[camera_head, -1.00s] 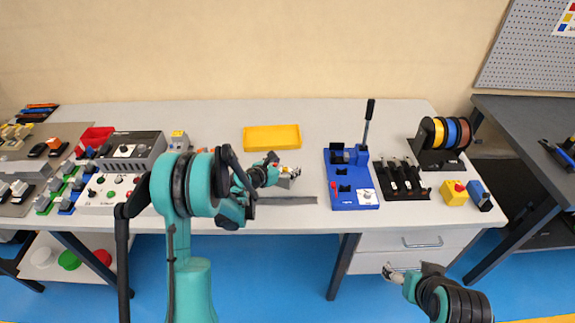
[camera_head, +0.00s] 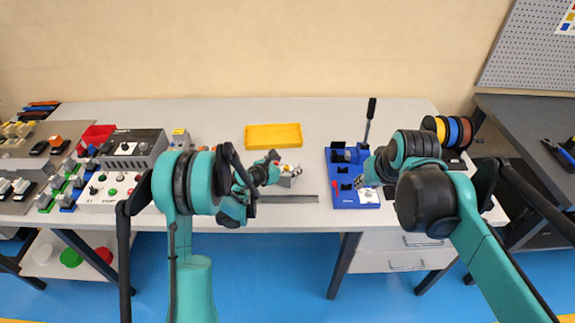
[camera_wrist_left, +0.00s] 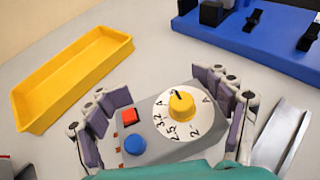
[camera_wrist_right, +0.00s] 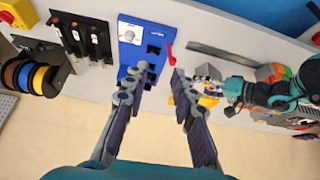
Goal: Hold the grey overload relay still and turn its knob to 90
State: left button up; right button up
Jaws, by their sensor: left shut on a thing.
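The grey overload relay (camera_wrist_left: 165,140) is between the fingers of my left gripper (camera_wrist_left: 165,108) in the left wrist view. It has a white dial with a yellow knob (camera_wrist_left: 181,105), a red button and a blue button. The knob's dark mark points toward the picture's top; its exact setting is hard to read. In the head view the relay (camera_head: 285,182) is small and partly hidden by my left gripper (camera_head: 282,171). My right gripper (camera_wrist_right: 160,73) is open and empty in its wrist view. In the head view it (camera_head: 362,183) is right of the relay, over the blue bender's front.
A yellow tray (camera_head: 273,136) lies behind the relay. A blue bender (camera_head: 338,157) with an upright lever stands to the right. A flat grey bar (camera_head: 290,199) lies in front of the relay. Wire spools (camera_head: 455,130) stand at the right. Control boxes fill the left.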

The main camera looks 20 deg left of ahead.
jog(key=w+a+n+g, duration=0.1)
jog(key=w+a+n, duration=0.1)
jog(key=w+a, duration=0.65)
jog(key=n+g+y, duration=0.1)
jog(key=n, duration=0.1)
send_near(287, 167)
jog(key=x, duration=0.8)
jog(key=shift+a+f, duration=0.1)
grip_shut()
